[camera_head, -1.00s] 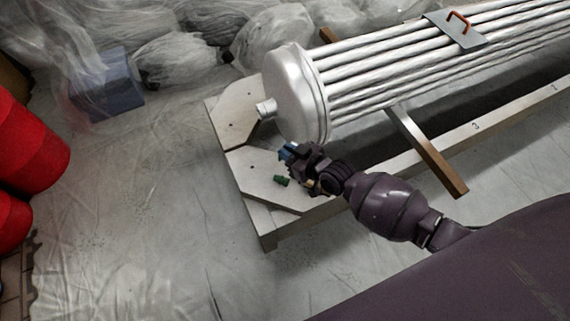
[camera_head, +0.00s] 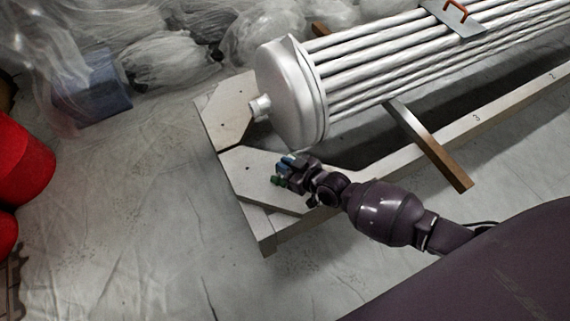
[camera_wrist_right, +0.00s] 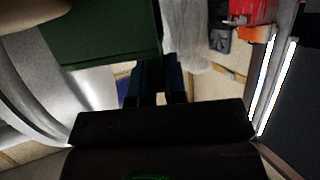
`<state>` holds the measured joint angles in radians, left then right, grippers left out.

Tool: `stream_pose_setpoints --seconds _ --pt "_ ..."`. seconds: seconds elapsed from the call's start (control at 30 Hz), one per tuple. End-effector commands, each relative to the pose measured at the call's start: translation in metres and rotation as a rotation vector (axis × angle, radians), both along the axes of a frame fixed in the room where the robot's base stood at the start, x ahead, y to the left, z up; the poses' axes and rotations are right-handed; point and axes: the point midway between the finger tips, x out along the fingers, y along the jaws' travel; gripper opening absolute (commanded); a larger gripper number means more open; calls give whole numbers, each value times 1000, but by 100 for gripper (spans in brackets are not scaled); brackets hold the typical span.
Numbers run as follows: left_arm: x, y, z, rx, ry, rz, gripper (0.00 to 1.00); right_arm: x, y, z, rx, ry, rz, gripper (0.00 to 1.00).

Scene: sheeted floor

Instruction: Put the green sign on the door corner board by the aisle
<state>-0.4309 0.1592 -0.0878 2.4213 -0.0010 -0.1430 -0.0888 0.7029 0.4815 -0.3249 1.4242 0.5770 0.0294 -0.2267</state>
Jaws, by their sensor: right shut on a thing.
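My right gripper (camera_head: 284,168), with blue fingers, is low over the near pale corner board (camera_head: 245,178) of the wooden frame. It also shows in the wrist view (camera_wrist_right: 158,82), where its fingers are close together. The green sign (camera_head: 276,180) appears as a small dark green piece at the fingertips. In the wrist view the sign (camera_wrist_right: 100,35) is a large dark green panel reaching the fingers; their grip on its edge is partly hidden. I cannot tell whether the sign touches the board. A second corner board (camera_head: 225,110) lies behind. My left gripper is out of view.
A silver tube bundle (camera_head: 290,90) with a round end cap rests on the frame just behind the gripper. A wooden crossbar (camera_head: 430,145) sticks out at right. Red drums (camera_head: 20,165) and a blue box (camera_head: 95,95) stand left. The sheeted floor (camera_head: 130,220) between is open.

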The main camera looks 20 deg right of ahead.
Motion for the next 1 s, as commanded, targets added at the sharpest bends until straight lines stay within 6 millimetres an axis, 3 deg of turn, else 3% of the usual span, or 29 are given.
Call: stream_pose_setpoints --seconds 0.5,0.53,0.7,1.0 --pt "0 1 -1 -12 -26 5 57 0 0 -13 0 0 0 0" --pt "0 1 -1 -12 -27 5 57 0 0 -12 0 1 0 14" --pt "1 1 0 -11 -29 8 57 0 0 -12 0 0 0 38" --pt "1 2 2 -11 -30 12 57 0 0 -10 0 0 0 38"
